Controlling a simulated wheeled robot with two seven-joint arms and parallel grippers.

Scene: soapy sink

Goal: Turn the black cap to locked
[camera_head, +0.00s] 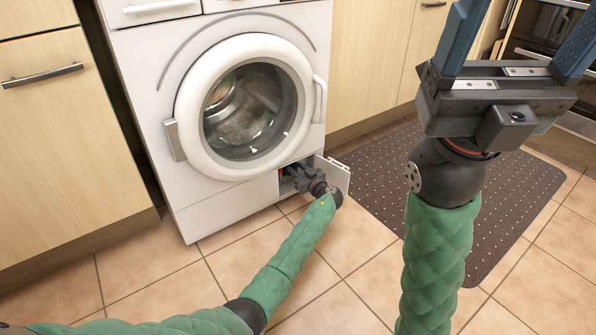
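The black cap cannot be made out; the filter opening (286,187) at the lower right of the white washing machine (150,110) is largely covered by my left gripper (290,174). That gripper reaches into the opening from the front right. Its fingertips are small and dark there, so I cannot tell whether they are open or shut, or touch the cap. A little red shows beside them. The small white flap (334,175) stands open just right of the gripper. My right gripper (520,35) is raised at the upper right, its blue fingers wide apart and nothing seen between them.
The round washer door (188,112) is closed above the opening. Wooden cabinets (70,140) stand on both sides. A dark dotted mat (380,180) lies on the tiled floor at right, partly behind my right arm. The tiles before the washer are otherwise clear.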

